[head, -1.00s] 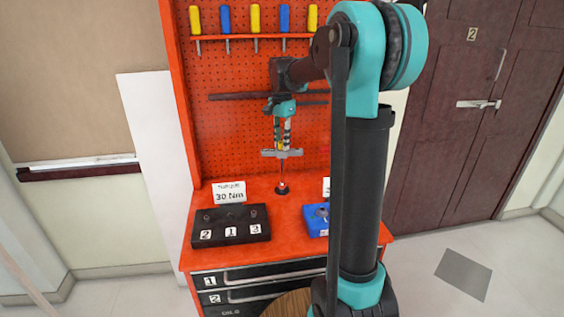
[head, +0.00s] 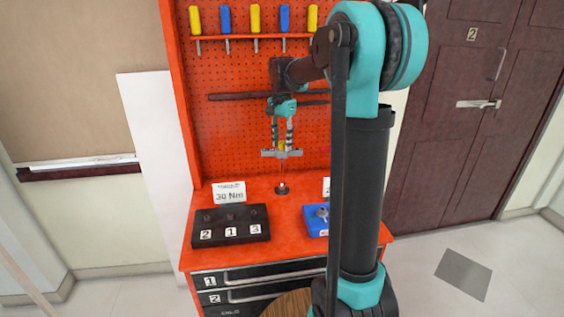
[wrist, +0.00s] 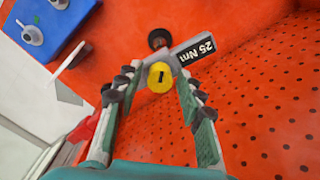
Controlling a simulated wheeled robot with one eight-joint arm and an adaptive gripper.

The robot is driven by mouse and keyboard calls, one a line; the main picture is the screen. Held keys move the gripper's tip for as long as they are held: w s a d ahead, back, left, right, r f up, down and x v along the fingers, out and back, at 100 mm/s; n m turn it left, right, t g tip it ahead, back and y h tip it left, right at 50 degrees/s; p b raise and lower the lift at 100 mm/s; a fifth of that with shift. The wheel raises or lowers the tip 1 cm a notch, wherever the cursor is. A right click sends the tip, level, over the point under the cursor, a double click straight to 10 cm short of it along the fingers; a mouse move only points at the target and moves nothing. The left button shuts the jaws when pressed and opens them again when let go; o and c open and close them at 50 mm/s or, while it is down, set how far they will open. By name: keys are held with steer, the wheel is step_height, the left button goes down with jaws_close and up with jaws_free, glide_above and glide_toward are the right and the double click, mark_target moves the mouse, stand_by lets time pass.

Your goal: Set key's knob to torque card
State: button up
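The key (head: 268,153) stands upright on the orange bench, a grey crossbar on a thin shaft over a dark round base (wrist: 158,39). Its yellow knob (wrist: 160,77), with a black mark, faces the wrist camera. The key's black display (wrist: 195,50) reads 25 Nm. The white torque card (head: 229,193) reads 30 Nm and stands behind the black block. My gripper (head: 282,146) points down over the key. In the wrist view its fingers (wrist: 157,86) are apart on either side of the knob, with gaps showing.
A black block (head: 230,232) with parts marked 2, 1 and 3 stands at the left front. A blue block (head: 316,222) is at the right, partly behind my arm, with a half-hidden white card (head: 326,188). Yellow and blue-handled tools (head: 255,19) hang on the pegboard.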

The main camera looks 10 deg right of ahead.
steer(key=n, duration=1)
steer(key=shift+c, duration=0.5)
steer(key=c, duration=0.6)
